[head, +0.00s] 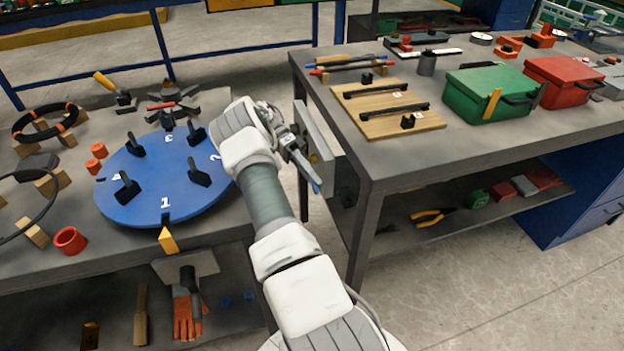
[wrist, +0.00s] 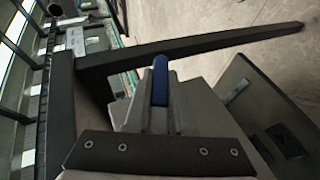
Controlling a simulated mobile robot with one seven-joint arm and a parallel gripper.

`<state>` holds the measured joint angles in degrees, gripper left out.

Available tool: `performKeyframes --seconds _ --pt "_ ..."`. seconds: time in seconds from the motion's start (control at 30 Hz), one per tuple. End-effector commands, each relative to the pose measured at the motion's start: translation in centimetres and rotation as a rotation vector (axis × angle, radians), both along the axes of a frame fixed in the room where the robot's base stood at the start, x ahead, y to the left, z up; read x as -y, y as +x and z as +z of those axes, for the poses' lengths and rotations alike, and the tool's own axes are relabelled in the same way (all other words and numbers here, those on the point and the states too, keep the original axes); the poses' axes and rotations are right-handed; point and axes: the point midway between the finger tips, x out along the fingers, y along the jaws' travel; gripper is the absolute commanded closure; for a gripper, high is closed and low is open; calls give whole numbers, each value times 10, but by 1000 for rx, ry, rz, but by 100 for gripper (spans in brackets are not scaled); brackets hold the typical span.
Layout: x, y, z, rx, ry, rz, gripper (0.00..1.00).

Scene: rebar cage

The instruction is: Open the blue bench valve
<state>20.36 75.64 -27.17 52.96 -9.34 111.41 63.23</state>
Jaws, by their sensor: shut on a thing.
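The blue valve handle (head: 315,186) shows below my gripper (head: 297,155) in the head view, in the gap between the two benches. In the wrist view the blue handle (wrist: 160,80) stands between the fingers of my gripper (wrist: 160,105), which is shut on it. The valve's body is hidden behind my gripper and wrist. A grey plate (head: 312,135) stands upright just right of my gripper, with a small yellow part showing beside it.
The left bench carries a blue numbered disc (head: 150,185) with black handles, close to my arm. The right bench (head: 375,165) holds a wooden board (head: 378,128), a green box (head: 490,92) and a red box (head: 565,80). Bare floor (head: 470,290) lies in front of it.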

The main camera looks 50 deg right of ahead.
Motion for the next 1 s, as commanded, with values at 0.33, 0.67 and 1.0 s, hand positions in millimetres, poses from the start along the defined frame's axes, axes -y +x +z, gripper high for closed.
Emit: performKeyframes --seconds 0.33,0.67,1.0 --pt "-1 0 4 -55 30 3 100" --pt "0 0 4 -56 30 3 100" --pt "0 -1 3 -56 31 2 48"
